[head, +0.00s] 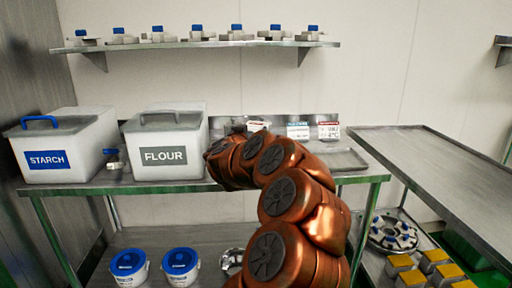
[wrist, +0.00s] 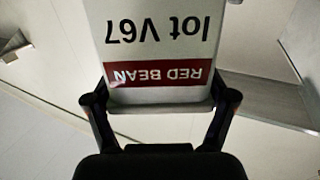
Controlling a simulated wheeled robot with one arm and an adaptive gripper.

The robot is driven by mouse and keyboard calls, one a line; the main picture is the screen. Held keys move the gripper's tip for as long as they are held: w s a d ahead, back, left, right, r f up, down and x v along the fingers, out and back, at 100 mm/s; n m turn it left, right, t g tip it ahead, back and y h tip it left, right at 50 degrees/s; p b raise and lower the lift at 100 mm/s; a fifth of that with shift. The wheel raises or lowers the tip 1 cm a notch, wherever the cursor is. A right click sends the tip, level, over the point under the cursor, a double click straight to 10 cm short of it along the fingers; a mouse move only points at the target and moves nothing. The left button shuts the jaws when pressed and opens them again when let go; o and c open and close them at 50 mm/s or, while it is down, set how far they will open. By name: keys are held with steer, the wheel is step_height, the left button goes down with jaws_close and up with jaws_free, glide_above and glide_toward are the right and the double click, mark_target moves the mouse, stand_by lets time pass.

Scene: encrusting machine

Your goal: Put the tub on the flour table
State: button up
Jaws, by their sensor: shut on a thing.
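A white tub (wrist: 150,32) fills the middle of the wrist view, with a dark red "RED BEAN" label and "lot V67" upside down in the picture. My gripper (wrist: 163,98) is shut on it, one black finger at each side. In the head view my copper arm reaches over the metal table (head: 110,189) that bears the white flour bin (head: 167,132). My gripper is mostly hidden behind the arm there. I cannot tell from the wrist view whether the tub touches any surface.
A starch bin (head: 62,145) stands left of the flour bin, with a small jar (head: 114,164) between. A shallow tray (head: 345,160) lies at the table's right end. A wall shelf (head: 200,45) hangs above. Another metal table (head: 450,170) stands at right. Blue-lidded buckets (head: 180,267) sit below.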

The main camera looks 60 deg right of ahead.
steer(key=shift+f+b, duration=0.4)
steer(key=shift+f, duration=2.05)
steer(key=shift+f, duration=0.15)
steer(key=o, duration=1.7)
steer(key=v, duration=1.2)
steer(key=shift+a+p, duration=0.1)
steer(key=shift+p, duration=0.2)
